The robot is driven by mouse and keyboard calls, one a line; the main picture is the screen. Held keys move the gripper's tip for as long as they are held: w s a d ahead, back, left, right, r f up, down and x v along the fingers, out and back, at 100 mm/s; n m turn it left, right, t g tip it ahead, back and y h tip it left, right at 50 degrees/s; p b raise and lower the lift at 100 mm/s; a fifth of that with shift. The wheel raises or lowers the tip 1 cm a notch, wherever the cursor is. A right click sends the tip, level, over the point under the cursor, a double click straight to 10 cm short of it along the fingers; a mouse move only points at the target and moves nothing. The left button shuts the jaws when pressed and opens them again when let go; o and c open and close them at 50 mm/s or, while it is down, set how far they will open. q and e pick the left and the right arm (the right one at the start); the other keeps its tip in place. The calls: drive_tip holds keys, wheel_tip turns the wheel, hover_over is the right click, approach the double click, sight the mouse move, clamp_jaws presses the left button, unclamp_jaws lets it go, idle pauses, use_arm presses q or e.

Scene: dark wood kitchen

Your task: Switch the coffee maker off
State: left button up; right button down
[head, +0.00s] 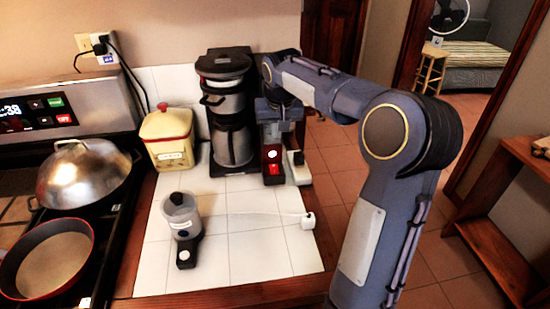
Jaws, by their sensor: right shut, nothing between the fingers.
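The coffee maker (229,105) is black and silver and stands upright on the white tiled counter near the wall, with a steel carafe in its lower part. To its right, a dark block with a lit red switch (274,168) shows just below my right gripper. My right gripper (272,143) points down, shut and empty, at the coffee maker's right side. I cannot tell whether its fingertips touch the switch block. The arm hides part of the coffee maker's right side. My left gripper is not in view.
A blender-like grinder (182,216) stands on the front of the counter (250,258). A cream canister (167,138) stands left of the coffee maker. The stove at left holds a domed lid (84,176) and a red pan (48,262). A white plug (308,221) lies near the right edge.

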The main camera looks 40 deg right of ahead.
sight(274, 166)
drive_tip(key=shift+f, duration=0.15)
drive_tip(key=x, duration=0.4)
drive_tip(key=p+x, duration=0.1)
drive_tip(key=x, duration=0.8)
drive_tip(key=shift+s+f, duration=0.25)
drive_tip(key=shift+f, duration=0.15)
drive_tip(key=shift+w+f, duration=0.1)
drive_tip(key=shift+f, duration=0.3)
drive_tip(key=shift+r, duration=0.15)
drive_tip(key=shift+a+f, duration=0.15)
drive_tip(key=shift+f, duration=0.05)
